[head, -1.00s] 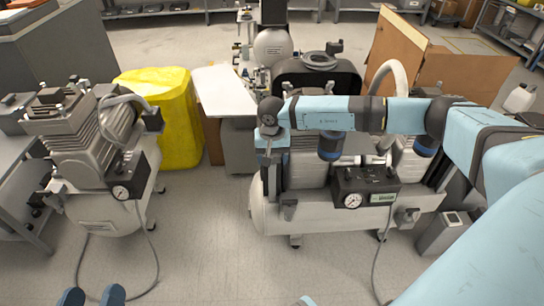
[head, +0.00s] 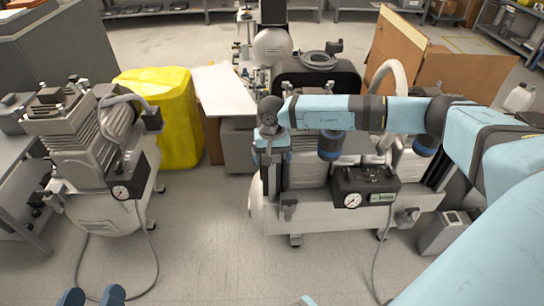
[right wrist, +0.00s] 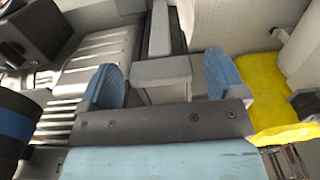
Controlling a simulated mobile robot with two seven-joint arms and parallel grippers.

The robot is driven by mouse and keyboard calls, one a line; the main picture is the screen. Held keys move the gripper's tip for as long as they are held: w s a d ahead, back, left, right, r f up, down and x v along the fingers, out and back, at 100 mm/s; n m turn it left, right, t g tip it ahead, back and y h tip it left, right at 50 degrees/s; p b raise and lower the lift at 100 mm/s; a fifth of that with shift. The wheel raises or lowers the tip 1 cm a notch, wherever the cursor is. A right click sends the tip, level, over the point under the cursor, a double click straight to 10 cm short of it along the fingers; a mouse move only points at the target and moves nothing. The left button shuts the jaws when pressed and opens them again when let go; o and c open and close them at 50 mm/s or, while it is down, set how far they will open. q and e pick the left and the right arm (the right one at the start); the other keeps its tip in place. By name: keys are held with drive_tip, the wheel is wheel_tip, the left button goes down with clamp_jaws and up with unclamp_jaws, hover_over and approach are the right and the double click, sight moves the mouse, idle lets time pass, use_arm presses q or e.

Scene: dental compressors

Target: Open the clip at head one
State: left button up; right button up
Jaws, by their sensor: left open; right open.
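The near compressor with a white tank (head: 330,222) stands right of centre in the head view. A black box with a round gauge (head: 364,186) sits on its front. My right arm crosses above its heads and hides much of them. My right gripper (head: 271,185) points down at the compressor's left end. In the right wrist view the right gripper's blue fingertips (right wrist: 163,84) are apart, with a grey block seen between them. I cannot make out the clip at head one. My left gripper (head: 92,297) is open and empty at the bottom left, above the floor.
A second compressor (head: 95,165) stands at the left, beside a grey bench. A yellow-covered object (head: 172,115) and a pale-topped cabinet (head: 222,92) stand behind. A cardboard box (head: 450,75) is at back right. Floor between the compressors is clear apart from hoses.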

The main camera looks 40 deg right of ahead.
use_arm(q)
wheel_tip(320, 180, up, 6)
drive_tip(key=t+p, duration=0.2)
drive_tip(key=p, duration=0.2)
drive_tip(key=shift+s+a+r+n, duration=0.15)
drive_tip(key=shift+a+n, duration=0.1)
drive_tip(key=shift+n, duration=0.05)
use_arm(e)
wheel_tip(320, 180, up, 14)
drive_tip(key=shift+f, duration=0.2)
